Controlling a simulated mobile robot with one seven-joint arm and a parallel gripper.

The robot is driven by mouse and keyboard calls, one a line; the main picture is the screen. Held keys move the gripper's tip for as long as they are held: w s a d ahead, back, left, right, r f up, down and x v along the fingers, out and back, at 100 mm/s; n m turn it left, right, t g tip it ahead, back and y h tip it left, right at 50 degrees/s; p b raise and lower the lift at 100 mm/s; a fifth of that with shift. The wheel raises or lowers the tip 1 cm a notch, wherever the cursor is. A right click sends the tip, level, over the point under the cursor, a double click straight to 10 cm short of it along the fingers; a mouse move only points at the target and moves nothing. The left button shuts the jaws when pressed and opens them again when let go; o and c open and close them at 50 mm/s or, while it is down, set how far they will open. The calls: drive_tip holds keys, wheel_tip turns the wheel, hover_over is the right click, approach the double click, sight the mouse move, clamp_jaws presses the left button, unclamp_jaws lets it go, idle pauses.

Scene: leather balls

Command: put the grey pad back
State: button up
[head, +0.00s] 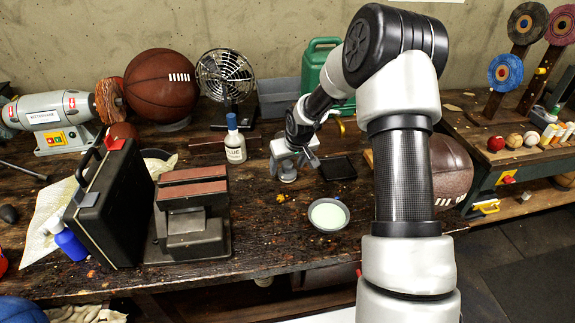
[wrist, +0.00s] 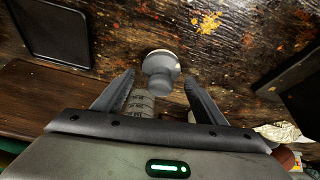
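The grey pad (wrist: 160,66) is a small rounded grey piece with a narrower knob and a wide pale end, in the wrist view between and just ahead of my fingertips. It also shows in the head view (head: 287,174), standing on the wooden bench under my gripper. My gripper (wrist: 158,80) is open, with a visible gap on both sides of the pad's knob. In the head view my gripper (head: 294,156) is low over the bench and partly covers the pad. A dark press-like stand (head: 193,215) with brown blocks stands left of it.
A black shallow tray (head: 337,168) lies right of the pad, and a pale green bowl (head: 328,214) lies in front. A glue bottle (head: 235,147) stands to the left. A green can (head: 317,65) and fan (head: 225,78) are behind. A black case (head: 112,205) stands far left.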

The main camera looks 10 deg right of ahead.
drive_tip(key=shift+r, duration=0.25)
drive_tip(key=v, duration=1.1)
drive_tip(key=shift+s+r+p, duration=0.2)
drive_tip(key=shift+r+p, duration=0.15)
drive_tip(key=shift+p, duration=0.1)
